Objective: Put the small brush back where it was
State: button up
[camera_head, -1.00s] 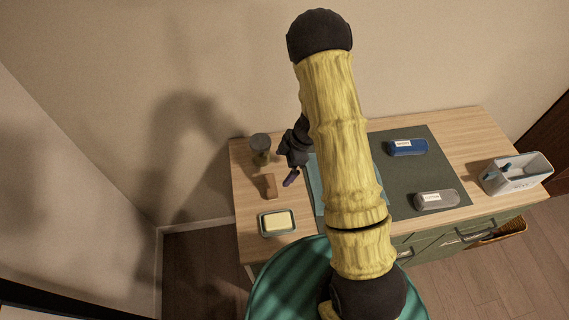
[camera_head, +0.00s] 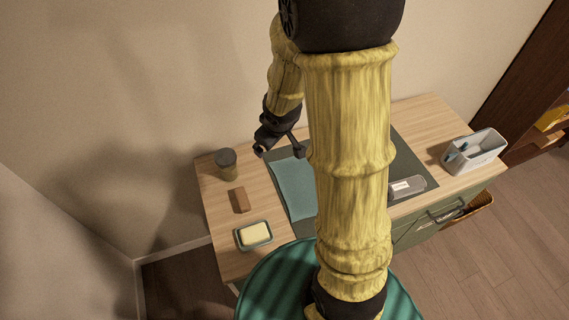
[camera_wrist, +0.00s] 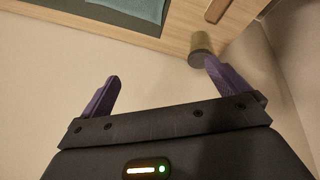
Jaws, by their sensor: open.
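My gripper (camera_head: 280,150) is open, above the back of the desk. In the wrist view its two purple fingers (camera_wrist: 161,72) are spread, with nothing between them. I cannot tell for sure which thing is the small brush. A small brown block-like piece (camera_head: 239,200) lies on the desk's left part, between a dark cup and a dish; its end also shows in the wrist view (camera_wrist: 216,10). A grey-white bin (camera_head: 484,158) at the right end holds a small blue item (camera_head: 463,147), too small to identify.
The lidded cup (camera_head: 226,164) stands at the back left; it shows in the wrist view (camera_wrist: 199,47). The dish with a yellow block (camera_head: 254,235) is at the front left. A teal cloth (camera_head: 291,186) and a grey labelled case (camera_head: 407,188) lie mid-desk. My arm hides part of the desk.

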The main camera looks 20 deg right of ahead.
jog(key=s+a+r+m+g, duration=0.1)
jog(key=s+r+m, duration=0.1)
jog(key=s, duration=0.4)
jog(key=s+a+r+m+g, duration=0.1)
jog(key=s+m, duration=0.2)
jog(key=s, duration=0.3)
jog(key=shift+r+m+y, duration=0.3)
jog(key=shift+r+m, duration=0.1)
jog(key=shift+s, duration=0.1)
notch_tip(320, 180, down, 4)
jog(key=b, duration=0.4)
